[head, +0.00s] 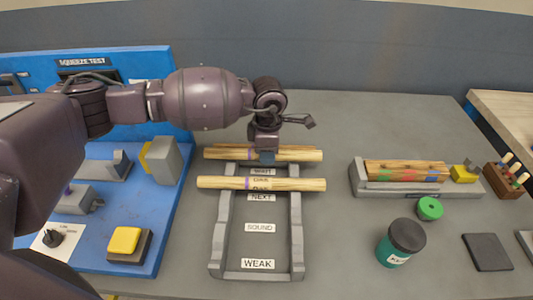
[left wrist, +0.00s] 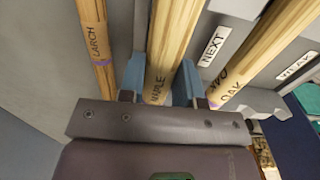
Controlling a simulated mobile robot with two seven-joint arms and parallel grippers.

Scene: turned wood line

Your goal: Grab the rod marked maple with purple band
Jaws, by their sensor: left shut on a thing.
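The rod marked MAPLE (left wrist: 172,40) lies between the blue fingertips of my left gripper (left wrist: 160,84) in the left wrist view; the gripper is shut on it. No band shows on the visible part of this rod there. In the head view the left gripper (head: 266,157) comes down on the pale rod (head: 300,155) across the upper part of the grey rack (head: 222,230). A rod marked LARCH (left wrist: 93,30) with a purple band lies to one side, and a rod marked OAK (left wrist: 262,50), also purple-banded, to the other. My right gripper is not in view.
The rack carries labels NEXT, SOUND and WEAK; its lower part is empty. A blue squeeze-test station (head: 160,230) with a yellow button (head: 125,240) stands left. Right are a grey holder (head: 420,188) with coloured-band rods, a green-and-black jar (head: 400,243) and a dark pad (head: 487,252).

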